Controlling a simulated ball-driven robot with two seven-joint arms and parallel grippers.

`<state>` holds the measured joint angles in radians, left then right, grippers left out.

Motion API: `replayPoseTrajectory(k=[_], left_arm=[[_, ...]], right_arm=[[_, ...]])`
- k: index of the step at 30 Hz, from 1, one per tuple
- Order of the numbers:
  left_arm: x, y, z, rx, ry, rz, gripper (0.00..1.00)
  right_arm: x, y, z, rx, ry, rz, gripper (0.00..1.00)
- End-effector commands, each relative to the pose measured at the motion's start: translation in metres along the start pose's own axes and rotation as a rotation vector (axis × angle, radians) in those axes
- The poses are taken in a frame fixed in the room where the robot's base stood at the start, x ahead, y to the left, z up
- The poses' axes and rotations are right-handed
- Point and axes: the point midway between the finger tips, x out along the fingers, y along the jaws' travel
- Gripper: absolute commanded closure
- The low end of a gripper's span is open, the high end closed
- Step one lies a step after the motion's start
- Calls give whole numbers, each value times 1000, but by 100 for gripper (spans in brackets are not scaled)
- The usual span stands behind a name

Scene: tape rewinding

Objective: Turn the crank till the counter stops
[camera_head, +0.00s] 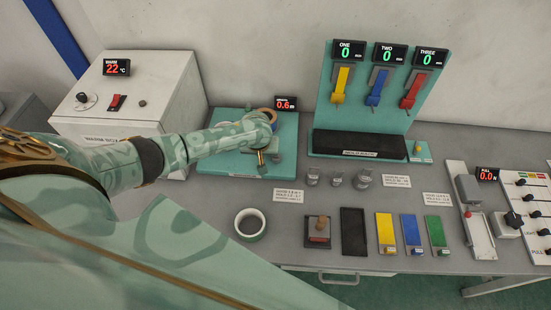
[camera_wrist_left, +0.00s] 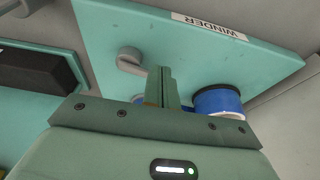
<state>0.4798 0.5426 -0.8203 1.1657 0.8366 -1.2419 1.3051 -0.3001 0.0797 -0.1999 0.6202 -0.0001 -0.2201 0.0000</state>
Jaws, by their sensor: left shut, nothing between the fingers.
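The teal winder board (camera_head: 225,165) lies at the back left of the bench, under my left gripper (camera_head: 262,155). Its counter (camera_head: 286,104) reads 0.6 in red. In the left wrist view the gripper's fingers (camera_wrist_left: 163,88) are shut together with nothing between them. A grey rounded fitting (camera_wrist_left: 130,62) stands on the board just beyond the fingertips, apparently part of the crank; I cannot tell whether they touch. A blue spool (camera_wrist_left: 218,101) sits to the right of the fingers. My forearm and hand hide much of the winder in the head view. My right gripper is out of view.
A white heater box (camera_head: 140,95) stands behind my left arm. A teal stand with several coloured levers (camera_head: 375,85) is to the right of the winder.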

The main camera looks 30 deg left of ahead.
Motion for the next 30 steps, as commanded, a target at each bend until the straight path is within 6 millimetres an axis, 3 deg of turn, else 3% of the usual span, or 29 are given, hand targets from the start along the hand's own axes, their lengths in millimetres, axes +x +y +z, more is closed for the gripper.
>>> replayPoseTrajectory(k=[18,30], left_arm=[[6,-6,-18,-1,1,-1,100],[6,-6,-18,0,0,0,100]], right_arm=[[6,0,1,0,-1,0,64],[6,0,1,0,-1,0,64]])
